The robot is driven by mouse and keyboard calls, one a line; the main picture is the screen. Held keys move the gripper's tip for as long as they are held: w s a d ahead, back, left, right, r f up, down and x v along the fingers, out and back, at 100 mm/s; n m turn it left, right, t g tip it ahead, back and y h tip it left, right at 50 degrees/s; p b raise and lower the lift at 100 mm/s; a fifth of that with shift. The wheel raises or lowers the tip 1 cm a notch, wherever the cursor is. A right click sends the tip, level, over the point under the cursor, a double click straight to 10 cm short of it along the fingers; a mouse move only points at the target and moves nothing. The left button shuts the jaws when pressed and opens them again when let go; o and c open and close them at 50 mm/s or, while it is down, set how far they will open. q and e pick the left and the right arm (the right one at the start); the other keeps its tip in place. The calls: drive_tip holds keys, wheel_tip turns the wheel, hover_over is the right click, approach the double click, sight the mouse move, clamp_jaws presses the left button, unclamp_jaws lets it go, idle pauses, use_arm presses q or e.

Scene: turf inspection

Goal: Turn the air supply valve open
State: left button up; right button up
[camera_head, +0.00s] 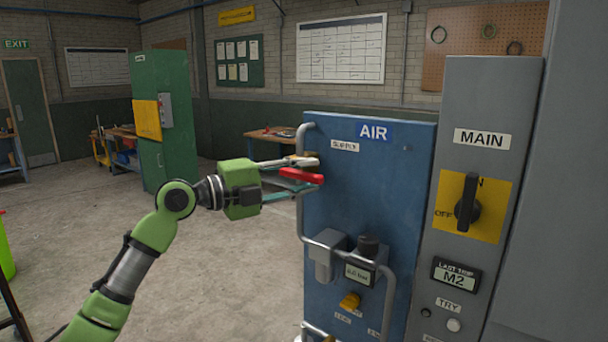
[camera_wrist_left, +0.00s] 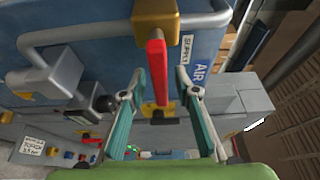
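The air supply valve has a red lever (camera_head: 302,177) on the upper left of the blue AIR panel (camera_head: 372,215), just below the SUPPLY label (camera_head: 345,146). In the left wrist view the red lever (camera_wrist_left: 157,72) runs down from a brass valve body (camera_wrist_left: 156,22) on a grey pipe. My left gripper (camera_head: 300,175) is open at the lever. In the left wrist view its two fingers (camera_wrist_left: 160,90) are spread on either side of the lever, with gaps showing on both sides. My right gripper is not in view.
A grey pipe (camera_head: 301,215) runs down the panel to a regulator (camera_head: 360,272) with a yellow knob below. A grey cabinet (camera_head: 469,100) with a black MAIN switch (camera_head: 467,203) stands close on the right. The floor (camera_head: 230,290) left of the panel is clear.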

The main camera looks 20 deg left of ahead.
use_arm(q)
clamp_jaws()
